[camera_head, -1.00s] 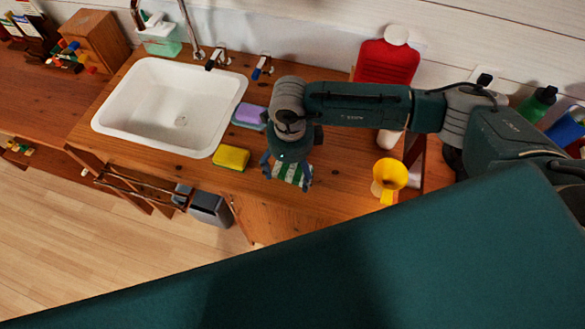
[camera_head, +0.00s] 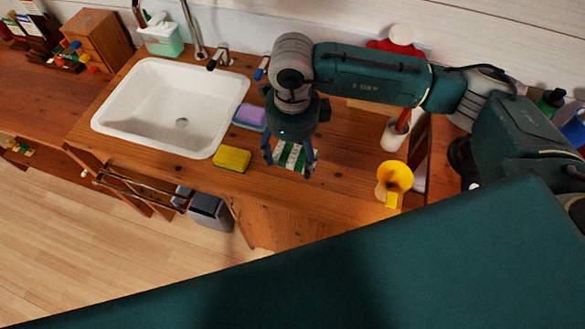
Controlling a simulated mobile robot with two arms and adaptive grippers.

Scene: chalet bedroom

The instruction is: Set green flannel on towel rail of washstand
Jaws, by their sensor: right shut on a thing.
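The green flannel (camera_head: 291,155), a small green-and-white striped cloth, is between the fingers of my right gripper (camera_head: 289,162), which is shut on it. The gripper points down over the washstand top, right of the yellow sponge; I cannot tell how far the cloth is above the wood. The washstand (camera_head: 330,190) is brown wood with a white basin (camera_head: 165,105) set into it. The towel rail (camera_head: 135,191) is a thin bar on the washstand's front, below the basin, to the left of the gripper. No cloth shows on it. My left gripper is not in view.
A yellow sponge (camera_head: 232,159) and a purple sponge in a blue dish (camera_head: 250,116) lie between basin and gripper. A yellow funnel (camera_head: 394,178) stands at the right. Grey bins (camera_head: 210,211) sit below the rail. My teal body hides the lower right.

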